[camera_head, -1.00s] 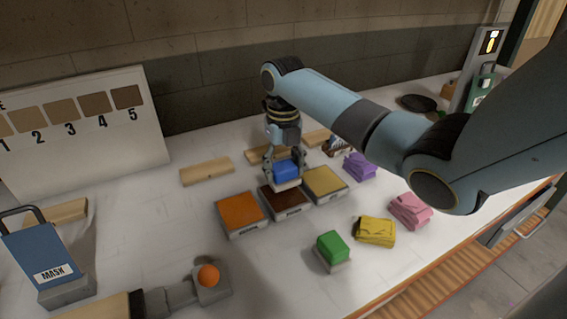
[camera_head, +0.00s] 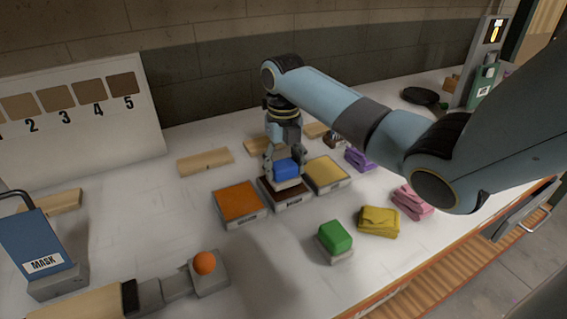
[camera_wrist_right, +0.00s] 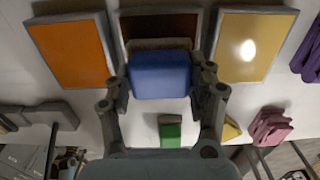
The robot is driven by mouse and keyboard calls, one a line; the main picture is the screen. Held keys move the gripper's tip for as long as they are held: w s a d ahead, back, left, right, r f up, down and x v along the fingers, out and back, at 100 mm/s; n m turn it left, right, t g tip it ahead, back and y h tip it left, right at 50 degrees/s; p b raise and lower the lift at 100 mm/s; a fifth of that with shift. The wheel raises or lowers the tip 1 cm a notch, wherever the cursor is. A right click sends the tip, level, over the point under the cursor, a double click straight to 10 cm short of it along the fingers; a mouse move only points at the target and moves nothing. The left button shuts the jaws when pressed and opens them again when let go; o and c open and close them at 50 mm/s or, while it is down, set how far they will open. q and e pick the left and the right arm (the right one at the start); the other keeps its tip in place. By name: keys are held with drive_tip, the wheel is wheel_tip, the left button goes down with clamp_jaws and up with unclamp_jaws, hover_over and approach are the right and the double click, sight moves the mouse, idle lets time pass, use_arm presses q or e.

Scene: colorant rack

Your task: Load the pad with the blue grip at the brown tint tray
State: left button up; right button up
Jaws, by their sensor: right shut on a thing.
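The pad with the blue grip (camera_head: 286,167) is held by my right gripper (camera_head: 285,170), which is shut on the grip. In the right wrist view the blue grip (camera_wrist_right: 160,75) sits between the fingers, with the pad's brownish edge beyond it. The pad is over the brown tint tray (camera_head: 288,201), covering much of it. The tray's far part also shows in the wrist view (camera_wrist_right: 160,24). I cannot tell whether the pad touches the brown surface. My left gripper is not in view.
An orange tray (camera_head: 240,203) and a yellow tray (camera_head: 326,172) flank the brown one closely. In front are a green-grip pad (camera_head: 336,237) and a yellow cloth (camera_head: 378,221). Wooden blocks (camera_head: 205,161) lie behind.

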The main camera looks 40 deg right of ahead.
sight(284, 164)
drive_tip(key=shift+f, duration=0.5)
idle(0.4)
drive_tip(key=shift+f, duration=0.1)
idle(1.3)
wheel_tip(284, 164, up, 7)
drive_tip(key=p, duration=0.7)
idle(0.3)
drive_tip(key=shift+s, duration=0.1)
